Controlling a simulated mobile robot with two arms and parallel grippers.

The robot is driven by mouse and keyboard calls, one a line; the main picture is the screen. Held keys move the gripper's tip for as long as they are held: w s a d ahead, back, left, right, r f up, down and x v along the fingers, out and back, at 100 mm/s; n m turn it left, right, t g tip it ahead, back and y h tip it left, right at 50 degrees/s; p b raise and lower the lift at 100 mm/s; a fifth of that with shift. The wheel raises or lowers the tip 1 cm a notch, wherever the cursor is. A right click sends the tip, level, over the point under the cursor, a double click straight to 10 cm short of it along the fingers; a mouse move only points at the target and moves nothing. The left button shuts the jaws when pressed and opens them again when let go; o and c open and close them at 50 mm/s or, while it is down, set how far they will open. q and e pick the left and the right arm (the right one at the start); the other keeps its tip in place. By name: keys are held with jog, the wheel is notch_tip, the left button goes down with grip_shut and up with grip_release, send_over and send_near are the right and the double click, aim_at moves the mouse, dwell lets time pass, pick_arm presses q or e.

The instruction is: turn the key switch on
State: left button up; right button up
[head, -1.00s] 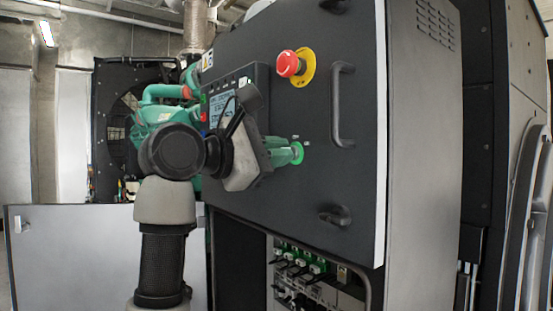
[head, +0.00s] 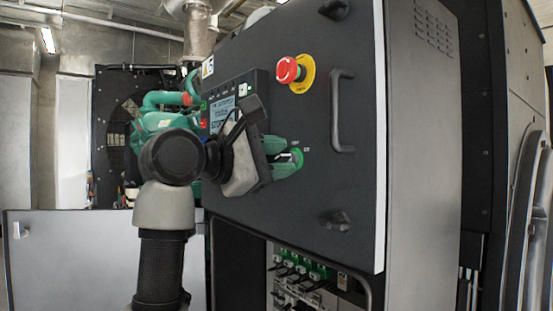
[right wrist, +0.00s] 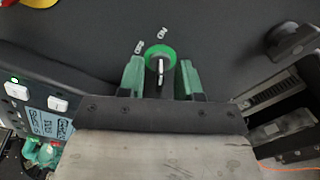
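The key switch, with a green ring, is on the dark cabinet door; it shows in the head view (head: 298,157) and in the right wrist view (right wrist: 155,50). Two small white labels, seemingly OFF and ON, are beside the ring. My right gripper (head: 284,158) is at the switch. In the right wrist view its green fingers (right wrist: 160,66) are apart, one on each side of the key, with a gap on both sides. In the head view the fingers partly cover the switch. My left gripper is not in view.
A red emergency stop button (head: 290,69) on a yellow plate is above the switch. A vertical door handle (head: 342,112) is to its right, and a black latch (head: 334,220) below. A control panel with a screen (head: 222,113) is left, partly behind my right arm.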

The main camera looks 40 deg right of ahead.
jog(key=shift+a, duration=0.1)
jog(key=shift+a+f, duration=0.1)
jog(key=shift+a, duration=0.2)
jog(key=w+a+b, duration=0.1)
jog(key=a, duration=0.9)
jog(key=shift+b, duration=0.4)
jog(key=shift+w, duration=0.1)
